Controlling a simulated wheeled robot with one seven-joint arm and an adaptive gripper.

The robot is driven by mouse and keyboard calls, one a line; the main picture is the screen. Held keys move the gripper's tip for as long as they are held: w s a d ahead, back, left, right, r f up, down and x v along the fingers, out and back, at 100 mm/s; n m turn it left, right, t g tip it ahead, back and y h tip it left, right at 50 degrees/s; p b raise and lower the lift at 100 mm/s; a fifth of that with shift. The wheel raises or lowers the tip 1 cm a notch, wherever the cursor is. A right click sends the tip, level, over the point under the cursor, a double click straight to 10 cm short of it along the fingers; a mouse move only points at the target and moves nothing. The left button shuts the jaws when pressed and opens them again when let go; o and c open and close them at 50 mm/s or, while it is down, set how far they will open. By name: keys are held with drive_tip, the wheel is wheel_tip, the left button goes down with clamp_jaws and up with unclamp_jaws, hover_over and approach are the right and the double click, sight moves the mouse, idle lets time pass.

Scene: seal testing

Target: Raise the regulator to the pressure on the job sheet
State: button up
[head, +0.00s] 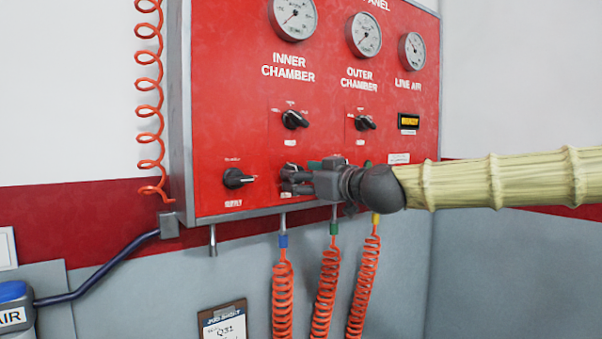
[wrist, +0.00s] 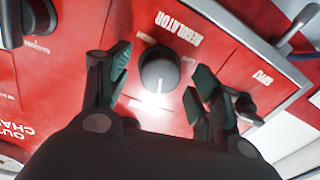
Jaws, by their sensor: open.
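The regulator knob (wrist: 160,72) is a dark round knob on the red panel, under the label REGULATOR in the wrist view. My gripper (wrist: 158,85) is open, with one finger on each side of the knob and a visible gap to it on both sides. In the head view my gripper (head: 300,180) is at the panel's lower edge and mostly hides the knob. The job sheet (head: 223,325) is on a clipboard at the bottom of the head view.
The red panel (head: 230,110) carries gauges for inner chamber (head: 294,18), outer chamber (head: 364,35) and line air (head: 412,51). The supply knob (head: 238,178) is left of my gripper. Chamber selector knobs (head: 294,120) sit above. Coiled orange hoses (head: 282,295) hang below.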

drive_tip(key=shift+w+a, duration=0.3)
drive_tip(key=shift+w, duration=0.05)
drive_tip(key=c, duration=1)
drive_tip(key=shift+c, duration=0.2)
drive_tip(key=shift+f+b, duration=0.1)
drive_tip(key=shift+b, duration=0.2)
